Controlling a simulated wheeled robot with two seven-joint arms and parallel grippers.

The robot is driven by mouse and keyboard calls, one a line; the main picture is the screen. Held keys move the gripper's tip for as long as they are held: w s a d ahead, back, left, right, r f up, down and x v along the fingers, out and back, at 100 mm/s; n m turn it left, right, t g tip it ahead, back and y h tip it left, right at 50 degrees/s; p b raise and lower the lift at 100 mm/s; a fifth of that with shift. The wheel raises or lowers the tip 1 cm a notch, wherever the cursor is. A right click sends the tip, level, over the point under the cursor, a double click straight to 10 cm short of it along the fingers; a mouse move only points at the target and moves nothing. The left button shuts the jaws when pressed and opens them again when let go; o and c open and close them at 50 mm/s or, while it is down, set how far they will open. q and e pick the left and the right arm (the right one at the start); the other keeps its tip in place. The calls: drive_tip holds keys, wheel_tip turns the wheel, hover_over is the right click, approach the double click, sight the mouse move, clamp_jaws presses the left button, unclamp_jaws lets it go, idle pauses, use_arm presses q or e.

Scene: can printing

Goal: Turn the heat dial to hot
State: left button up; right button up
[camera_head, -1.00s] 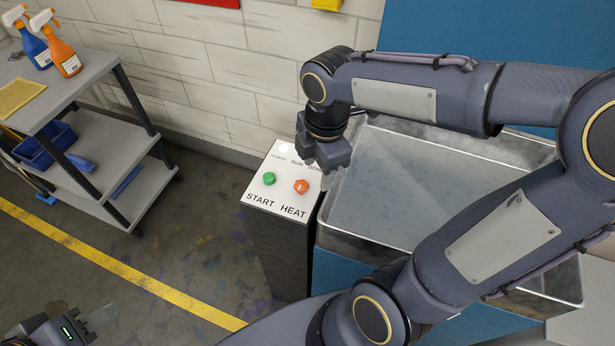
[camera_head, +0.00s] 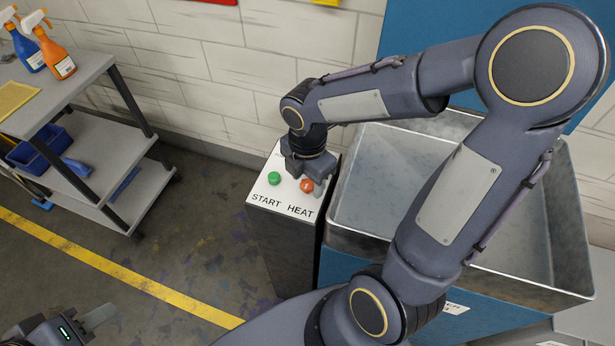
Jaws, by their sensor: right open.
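The orange heat dial (camera_head: 307,186) sits on the white top of the control box (camera_head: 262,196), above the printed word HEAT. A green START button (camera_head: 274,178) is to its left. My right gripper (camera_head: 307,178) points down over the dial, close to it; its fingers partly hide the dial's upper part and the labels behind. It is open, and I cannot tell whether its fingers touch the dial. My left gripper (camera_head: 98,318) is at the bottom left, far from the box, with one finger partly visible.
A metal tank (camera_head: 370,200) stands right of the control box, beneath my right arm. A grey shelf cart (camera_head: 95,150) with spray bottles (camera_head: 52,50) stands at the left. The floor between cart and box is open, crossed by a yellow line (camera_head: 110,263).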

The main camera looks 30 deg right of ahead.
drive_tip(key=c, duration=1)
drive_tip(key=shift+m, duration=0.3)
drive_tip(key=m, duration=0.4)
drive_tip(key=shift+m+b, duration=0.3)
drive_tip(key=shift+m, duration=0.1)
drive_tip(key=m, duration=0.4)
drive_tip(key=shift+b, duration=0.35)
drive_tip(key=m, duration=0.4)
drive_tip(key=m+b, duration=0.1)
drive_tip(key=m, duration=0.2)
drive_tip(key=shift+m, duration=0.3)
drive_tip(key=m, duration=0.6)
drive_tip(key=shift+m+b, duration=0.3)
drive_tip(key=shift+b, duration=0.05)
drive_tip(key=shift+m, duration=0.3)
